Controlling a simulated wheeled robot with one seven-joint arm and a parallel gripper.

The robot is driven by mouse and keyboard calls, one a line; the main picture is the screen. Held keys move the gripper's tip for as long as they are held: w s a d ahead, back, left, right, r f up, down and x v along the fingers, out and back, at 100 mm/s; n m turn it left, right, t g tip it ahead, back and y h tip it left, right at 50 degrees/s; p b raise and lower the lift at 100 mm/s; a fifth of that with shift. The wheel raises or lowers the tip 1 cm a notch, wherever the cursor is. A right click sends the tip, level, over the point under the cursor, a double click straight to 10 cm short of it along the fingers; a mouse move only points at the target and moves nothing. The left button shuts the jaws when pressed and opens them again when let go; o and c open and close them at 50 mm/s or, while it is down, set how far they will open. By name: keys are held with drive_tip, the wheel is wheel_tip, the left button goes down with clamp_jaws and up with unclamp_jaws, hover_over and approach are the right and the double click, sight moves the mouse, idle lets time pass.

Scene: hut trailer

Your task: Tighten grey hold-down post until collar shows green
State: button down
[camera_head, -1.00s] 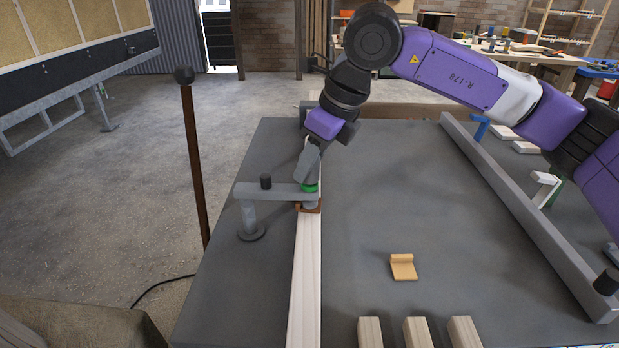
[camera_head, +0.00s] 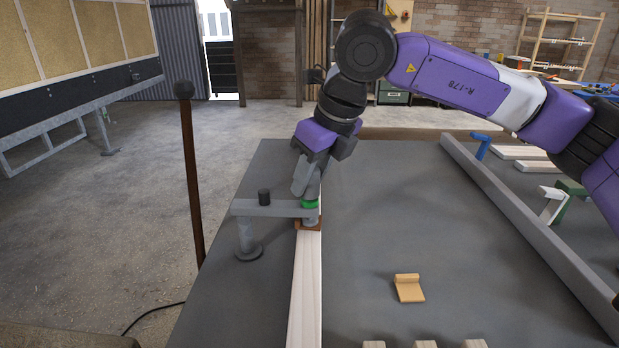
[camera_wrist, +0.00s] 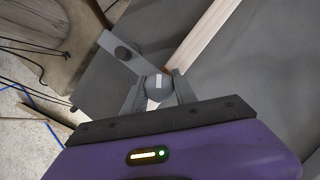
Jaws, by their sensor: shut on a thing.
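The grey hold-down post (camera_head: 311,220) stands at the end of a grey clamp arm (camera_head: 275,208), over a brown pad on a long pale wood strip (camera_head: 306,290). A bright green collar (camera_head: 310,203) shows on the post, just below my fingers. My gripper (camera_head: 306,182) comes down from above and is shut on the upper part of the post. In the wrist view the rounded post top (camera_wrist: 157,88) with a white mark sits between my two fingers (camera_wrist: 158,92). The fingers partly hide the post in the head view.
A round-footed support (camera_head: 249,250) with a black knob (camera_head: 264,197) holds the clamp arm's left end. A tan wood block (camera_head: 409,288) lies on the grey table (camera_head: 370,230). A long grey rail (camera_head: 530,225) runs along the right. A rusty pole (camera_head: 192,180) stands left of the table.

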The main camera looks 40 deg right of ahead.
drive_tip(key=c, duration=1)
unclamp_jaws()
drive_tip(key=v, duration=0.8)
drive_tip(key=shift+p, duration=0.45)
